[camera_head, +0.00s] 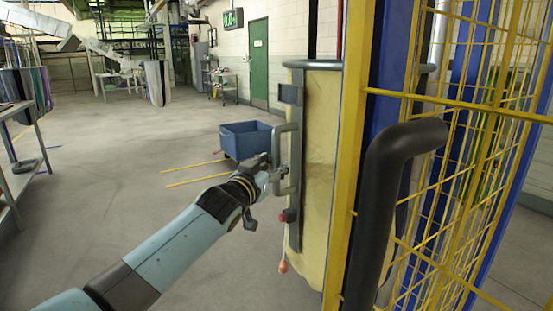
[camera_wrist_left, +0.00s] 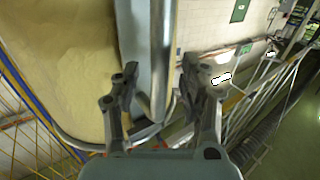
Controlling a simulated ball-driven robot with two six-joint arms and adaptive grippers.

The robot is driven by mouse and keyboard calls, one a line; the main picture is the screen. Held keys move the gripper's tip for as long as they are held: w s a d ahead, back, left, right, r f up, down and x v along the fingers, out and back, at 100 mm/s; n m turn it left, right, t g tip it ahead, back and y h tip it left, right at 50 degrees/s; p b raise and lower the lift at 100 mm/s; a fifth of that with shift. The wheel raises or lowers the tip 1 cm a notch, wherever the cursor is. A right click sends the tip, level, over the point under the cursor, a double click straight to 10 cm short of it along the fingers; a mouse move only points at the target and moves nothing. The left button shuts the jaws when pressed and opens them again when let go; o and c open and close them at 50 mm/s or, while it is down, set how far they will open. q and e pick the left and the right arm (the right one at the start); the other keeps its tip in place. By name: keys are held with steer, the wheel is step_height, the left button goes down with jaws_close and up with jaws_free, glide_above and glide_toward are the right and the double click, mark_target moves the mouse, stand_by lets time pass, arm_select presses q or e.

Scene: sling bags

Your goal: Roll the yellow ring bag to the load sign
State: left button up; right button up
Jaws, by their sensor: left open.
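The yellow ring bag (camera_head: 322,150) hangs upright right of centre in the head view, with a grey ring round its top and an upright grey bar with a D-shaped handle (camera_head: 280,142) on its left side. The bag (camera_wrist_left: 60,60) fills the left of the left wrist view. My left gripper (camera_head: 272,178) is at the handle. In the wrist view its open fingers (camera_wrist_left: 158,75) stand on either side of a grey bar (camera_wrist_left: 160,50). Contact is unclear. I cannot identify the load sign. My right gripper is out of view.
A yellow mesh guard with blue posts (camera_head: 480,130) and a black bent handle (camera_head: 400,150) stand close at right, covering part of the bag. A blue bin (camera_head: 245,142) stands behind the gripper. A green display (camera_head: 233,18) hangs by a green door. The left floor is mostly clear.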

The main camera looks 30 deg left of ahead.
arm_select(q)
steer(key=shift+w, duration=1.2)
jaws_close()
steer(key=shift+w+f, duration=0.1)
steer(key=shift+f, duration=0.1)
